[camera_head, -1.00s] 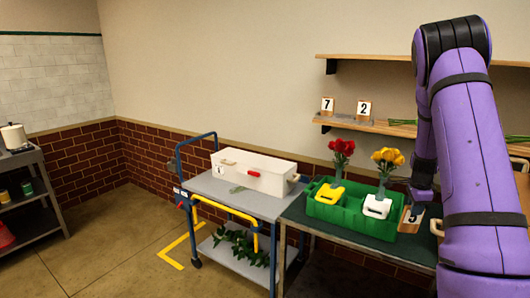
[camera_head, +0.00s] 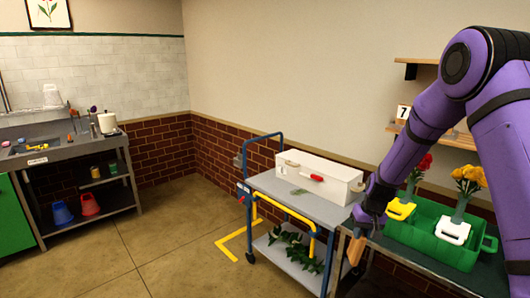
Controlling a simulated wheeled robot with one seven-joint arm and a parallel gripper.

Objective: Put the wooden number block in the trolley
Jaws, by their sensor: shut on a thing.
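My gripper (camera_head: 364,224) is at the end of my purple arm, at the centre right. It is shut on the wooden number block (camera_head: 356,249), which hangs tilted below it, in front of the gap between the trolley and the table; its number is not readable. The trolley (camera_head: 322,209) has a grey top, a blue push handle and a yellow rail, and stands left of my gripper. A green sprig (camera_head: 299,192) lies in front of the box.
A green crate (camera_head: 430,242) with red and yellow flowers in vases stands on the table at right. Leafy stems (camera_head: 288,239) lie on the trolley's lower shelf. A grey sink bench (camera_head: 64,153) is far left. Floor between is clear.

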